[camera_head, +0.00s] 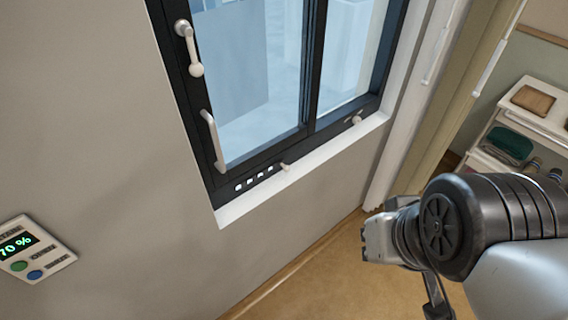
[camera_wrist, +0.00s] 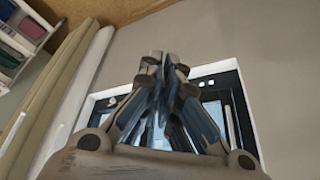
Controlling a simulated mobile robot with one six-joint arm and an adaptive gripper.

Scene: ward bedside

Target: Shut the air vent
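A row of several small bright slots (camera_head: 254,178), which looks like the air vent, sits in the dark lower bar of the window frame. A small pale knob (camera_head: 285,167) sticks out at the right end of the row. Part of the slot row also shows in the wrist view (camera_wrist: 205,84), beyond my fingers. My gripper (camera_head: 372,240) is right of and below the window in the head view, apart from the vent. In the wrist view its fingers (camera_wrist: 166,64) come together at the tips with nothing visible between them. They hide part of the window frame.
The window has a crank-like handle (camera_head: 188,48) and a pull bar (camera_head: 213,140). A second small pale fitting (camera_head: 354,119) is farther right on the frame. A white sill (camera_head: 318,155) edges the opening. A wall panel (camera_head: 32,250) reads 70 %. Curtains and shelves stand right.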

